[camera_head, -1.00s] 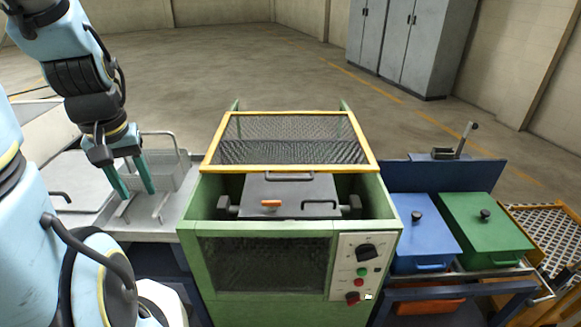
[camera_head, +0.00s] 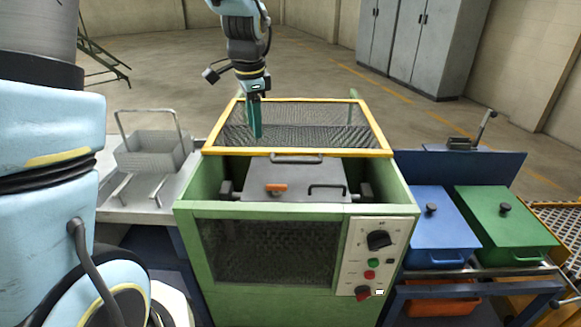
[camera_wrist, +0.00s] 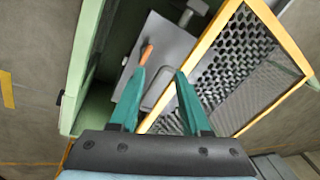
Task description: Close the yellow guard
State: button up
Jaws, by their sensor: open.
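The yellow guard (camera_head: 385,138) is a yellow frame with dark mesh at the top of the green furnace housing (camera_head: 193,215). It stands raised toward the back, leaving the front of the housing top open. My gripper (camera_head: 255,136) points down in front of or over the mesh; the exact gap is unclear. In the wrist view, its green fingers (camera_wrist: 161,72) are apart with nothing between them, and the guard's edge bar lies beyond them.
Inside the housing is a grey lid (camera_head: 265,178) with an orange grip (camera_head: 276,188). A control panel (camera_head: 378,255) is on the front right. A wire basket (camera_head: 150,150) stands left. Blue (camera_head: 432,228) and green (camera_head: 505,228) boxes stand right.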

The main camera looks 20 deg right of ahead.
aim_at(291, 160)
jog(key=d+f+m+b, duration=0.1)
jog(key=d+f+m, duration=0.1)
jog(key=d+m, duration=0.5)
jog(key=d+f+p, duration=0.1)
jog(key=f, duration=0.2)
jog(key=f+n, duration=0.1)
jog(key=f, duration=0.2)
jog(key=w+d+f+n+p, duration=0.1)
jog(key=f, duration=0.3)
jog(key=shift+d+p, duration=0.3)
jog(key=shift+d, duration=0.05)
jog(key=shift+c, duration=0.4)
grip_shut()
